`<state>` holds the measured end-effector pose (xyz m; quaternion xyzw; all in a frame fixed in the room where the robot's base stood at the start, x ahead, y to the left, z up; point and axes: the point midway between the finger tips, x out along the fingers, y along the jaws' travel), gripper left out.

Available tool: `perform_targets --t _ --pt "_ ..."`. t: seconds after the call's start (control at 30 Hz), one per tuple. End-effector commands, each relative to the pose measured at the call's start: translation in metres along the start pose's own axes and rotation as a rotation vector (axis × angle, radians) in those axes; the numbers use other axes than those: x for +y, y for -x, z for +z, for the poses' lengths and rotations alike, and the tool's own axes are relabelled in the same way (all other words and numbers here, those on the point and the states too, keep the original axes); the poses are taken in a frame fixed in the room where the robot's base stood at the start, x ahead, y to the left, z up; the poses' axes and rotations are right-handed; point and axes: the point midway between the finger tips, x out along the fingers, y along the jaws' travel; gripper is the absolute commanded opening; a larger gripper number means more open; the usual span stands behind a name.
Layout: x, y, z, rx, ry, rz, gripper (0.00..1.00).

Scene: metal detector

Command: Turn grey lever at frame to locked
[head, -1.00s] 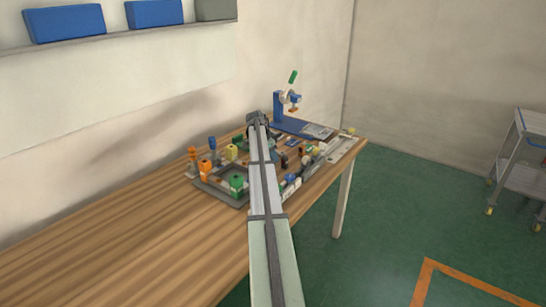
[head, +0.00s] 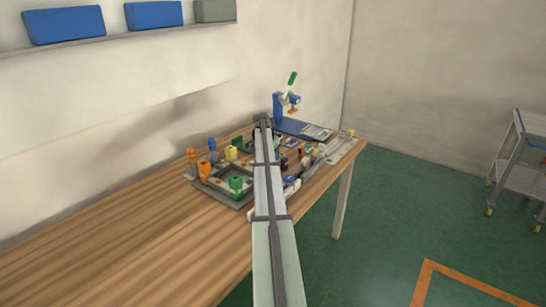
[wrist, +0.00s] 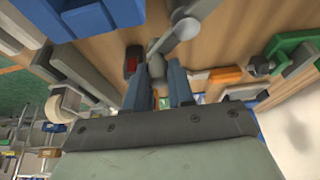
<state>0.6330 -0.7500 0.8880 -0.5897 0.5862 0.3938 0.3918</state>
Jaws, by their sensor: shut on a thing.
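In the wrist view, the grey lever (wrist: 168,38) is a pale bar with a rounded hub at its upper right end. Its lower end reaches between the two blue-grey fingers of my gripper (wrist: 157,72), which are shut on it. In the head view, my gripper is at the far end of my arm, over the back of the bench, and its fingers and the lever are hidden there. A dark grey frame (head: 240,205) with coloured blocks lies on the bench left of my arm; I cannot tell whether the lever belongs to it.
A blue press (head: 278,107) with a green handle stands at the back. Orange and blue posts (head: 191,157) stand left of the frame. A small dark and red part (wrist: 132,62) is close to my left finger. The near wooden bench (head: 130,235) is clear.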

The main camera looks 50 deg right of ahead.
Motion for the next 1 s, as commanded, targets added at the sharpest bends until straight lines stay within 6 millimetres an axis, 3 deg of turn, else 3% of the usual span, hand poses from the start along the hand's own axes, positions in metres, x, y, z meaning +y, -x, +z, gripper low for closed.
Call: perform_targets --t 0.6,1.0 --pt "-0.022 -0.005 -0.012 0.0 0.513 -0.214 0.0" --pt "-0.031 -0.005 -0.013 0.0 0.699 -0.289 0.0"
